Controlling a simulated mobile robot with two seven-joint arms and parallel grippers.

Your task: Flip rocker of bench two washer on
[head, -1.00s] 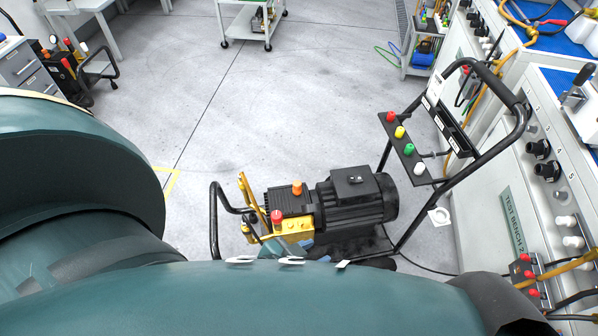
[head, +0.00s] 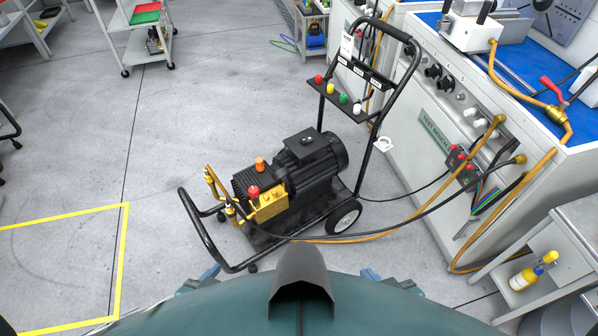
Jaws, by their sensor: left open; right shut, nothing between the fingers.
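The pressure washer (head: 308,165) stands on its wheeled cart beside the bench marked "TEST BENCH" (head: 437,138), whose number is hard to read now. It has a black motor and a yellow pump (head: 268,207) with red and orange caps. A black panel (head: 366,72) with small white labels sits between the uprights of the cart handle (head: 411,50). I cannot make out the rocker or its position. A bar with red, yellow, green and white nozzles (head: 338,100) is below it. Neither gripper shows clearly; only my green body and small blue-grey parts show below.
A black hose (head: 400,222) and a yellow-brown hose (head: 375,236) run between washer and bench. Floor left of the washer is free, with a yellow-marked area (head: 122,255). A trolley (head: 140,40) stands behind.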

